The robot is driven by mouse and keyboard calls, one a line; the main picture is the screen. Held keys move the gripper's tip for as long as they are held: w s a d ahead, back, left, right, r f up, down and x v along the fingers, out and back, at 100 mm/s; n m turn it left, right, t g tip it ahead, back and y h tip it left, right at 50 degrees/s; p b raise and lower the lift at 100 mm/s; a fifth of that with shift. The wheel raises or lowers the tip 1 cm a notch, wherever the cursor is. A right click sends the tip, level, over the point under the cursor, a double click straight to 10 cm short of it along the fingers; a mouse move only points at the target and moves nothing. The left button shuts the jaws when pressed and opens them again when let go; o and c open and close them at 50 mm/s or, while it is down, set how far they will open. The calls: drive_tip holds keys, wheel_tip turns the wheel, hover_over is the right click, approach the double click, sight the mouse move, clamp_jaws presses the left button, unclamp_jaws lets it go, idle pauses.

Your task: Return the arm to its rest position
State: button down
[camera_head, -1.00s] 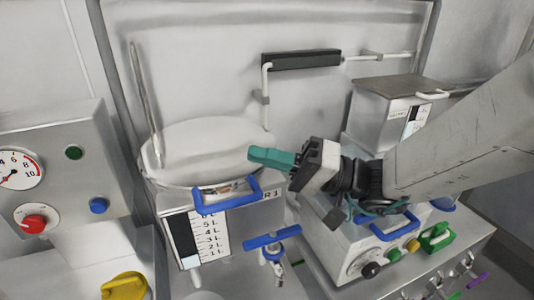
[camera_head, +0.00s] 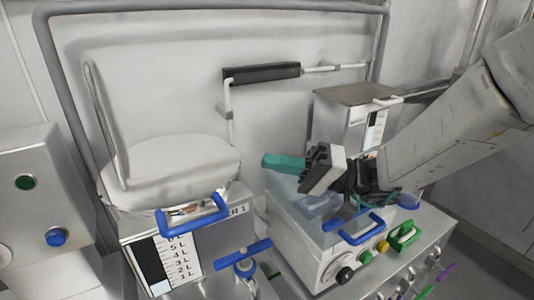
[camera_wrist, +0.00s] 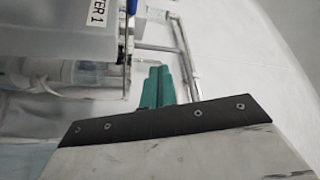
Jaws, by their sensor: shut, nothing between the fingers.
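My gripper (camera_head: 270,161) has teal fingers that are shut with nothing between them. In the head view it points left, above the white-and-grey box unit with knobs and to the right of the round-lidded vessel. My arm reaches in from the right edge, bent down to the wrist. In the wrist view the teal fingers (camera_wrist: 158,87) are together, in front of a pale wall and a metal pipe. The fingers touch nothing that I can make out.
The vessel R1 (camera_head: 165,170) has a blue handle (camera_head: 192,215) and a level scale. A blue valve handle (camera_head: 243,253) stands below. The knobbed unit (camera_head: 300,240) carries another blue handle (camera_head: 355,228). A green handle (camera_head: 404,236) is at right. A metal-topped box (camera_head: 345,120) stands behind.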

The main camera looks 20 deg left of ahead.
drive_tip(key=s+d+f+m+t+h, duration=0.1)
drive_tip(key=s+d+h, duration=0.45)
drive_tip(key=d, duration=0.25)
drive_tip(key=s+d+m+t+h, duration=0.1)
drive_tip(key=s+d+h, duration=0.3)
drive_tip(key=s+d, duration=0.3)
drive_tip(key=s+d+f+m+t+h, duration=0.1)
drive_tip(key=d+h, duration=0.4)
drive_tip(key=d, duration=0.6)
drive_tip(key=s+d+f+m+t+h, duration=0.2)
drive_tip(key=d+m+t+h, duration=0.3)
drive_tip(key=d, duration=0.7)
drive_tip(key=shift+f+m+t, duration=0.3)
drive_tip(key=shift+f+m, duration=0.05)
drive_tip(key=shift+m, duration=0.15)
drive_tip(key=shift+a, duration=0.15)
